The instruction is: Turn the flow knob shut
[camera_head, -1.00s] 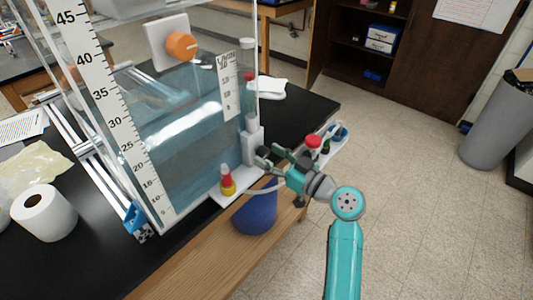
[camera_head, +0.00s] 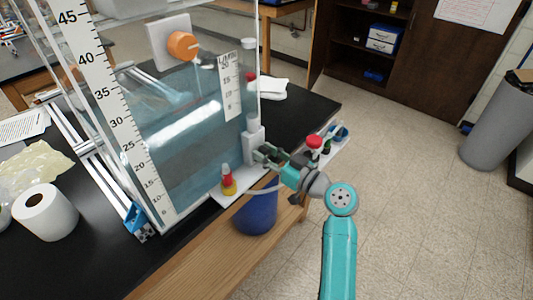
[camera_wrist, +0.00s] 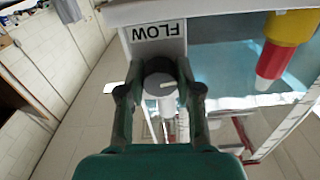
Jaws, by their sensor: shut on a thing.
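The flow knob (camera_wrist: 160,84) is a dark grey round knob with a pale mark on its face, below an upside-down FLOW label (camera_wrist: 159,31) in the wrist view. My gripper (camera_wrist: 160,92) has its two green fingers on either side of the knob, shut on it. In the head view, my gripper (camera_head: 265,155) is at the white fitting (camera_head: 254,139) on the lower right edge of the clear water tank (camera_head: 185,135). The knob itself cannot be made out there behind the fingers.
A red-and-yellow fitting (camera_head: 227,181) stands left of my gripper, and a red-capped part (camera_head: 314,142) is close on its right. A blue bucket (camera_head: 255,215) is below. An orange knob (camera_head: 182,46) is high on the tank.

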